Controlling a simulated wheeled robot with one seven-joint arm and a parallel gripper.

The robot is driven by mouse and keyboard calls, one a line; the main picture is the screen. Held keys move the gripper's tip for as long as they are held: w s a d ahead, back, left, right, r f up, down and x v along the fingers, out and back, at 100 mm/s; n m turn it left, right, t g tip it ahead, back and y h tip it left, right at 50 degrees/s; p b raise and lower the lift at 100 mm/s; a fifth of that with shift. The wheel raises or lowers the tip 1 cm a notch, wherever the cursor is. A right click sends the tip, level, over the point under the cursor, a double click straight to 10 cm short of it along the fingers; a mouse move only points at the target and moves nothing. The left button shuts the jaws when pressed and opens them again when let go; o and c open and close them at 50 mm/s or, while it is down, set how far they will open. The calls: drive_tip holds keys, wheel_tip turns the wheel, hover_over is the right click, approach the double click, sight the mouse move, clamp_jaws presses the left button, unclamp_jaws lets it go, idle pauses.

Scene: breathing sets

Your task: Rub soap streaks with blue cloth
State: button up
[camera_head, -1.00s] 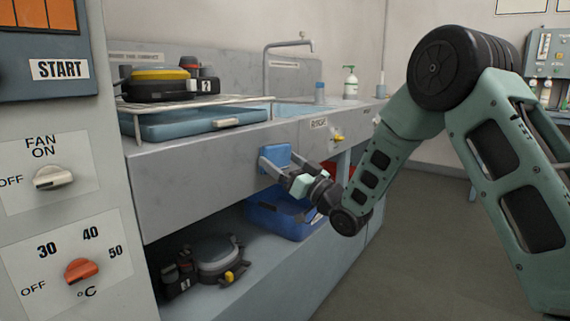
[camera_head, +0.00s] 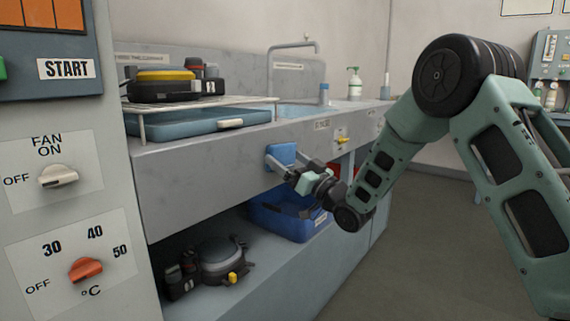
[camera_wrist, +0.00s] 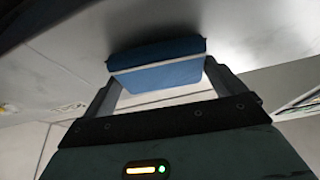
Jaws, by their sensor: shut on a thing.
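My gripper (camera_head: 281,165) is shut on the blue cloth (camera_head: 281,153), which looks like a thick folded pad. The cloth is at the grey front panel of the sink counter (camera_head: 215,165) and seems to touch it. I cannot make out soap streaks in either view; the cloth may hide part of the panel.
A blue bin (camera_head: 285,222) stands on the lower shelf below my gripper, beside a black and grey device (camera_head: 215,262). A yellow tap handle (camera_head: 342,140) sticks out of the panel to the right. A control cabinet (camera_head: 60,225) stands at the left. Floor is clear at front right.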

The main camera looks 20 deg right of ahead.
drive_tip(key=shift+w+d, duration=0.65)
drive_tip(key=shift+d, duration=0.25)
drive_tip(key=shift+a+b, duration=0.1)
drive_tip(key=shift+b, duration=0.2)
drive_tip(key=shift+s+a+b, duration=0.15)
drive_tip(key=shift+s+a, duration=0.2)
drive_tip(key=shift+a, duration=0.3)
drive_tip(key=shift+s+a+b, duration=0.1)
drive_tip(key=shift+s+a, duration=0.3)
drive_tip(key=shift+a, duration=0.2)
drive_tip(key=shift+s+a+b, duration=0.15)
drive_tip(key=shift+s+a, duration=0.2)
drive_tip(key=shift+a, duration=0.3)
drive_tip(key=s+d+b, duration=0.1)
drive_tip(key=s+d, duration=0.3)
drive_tip(key=shift+s, duration=0.35)
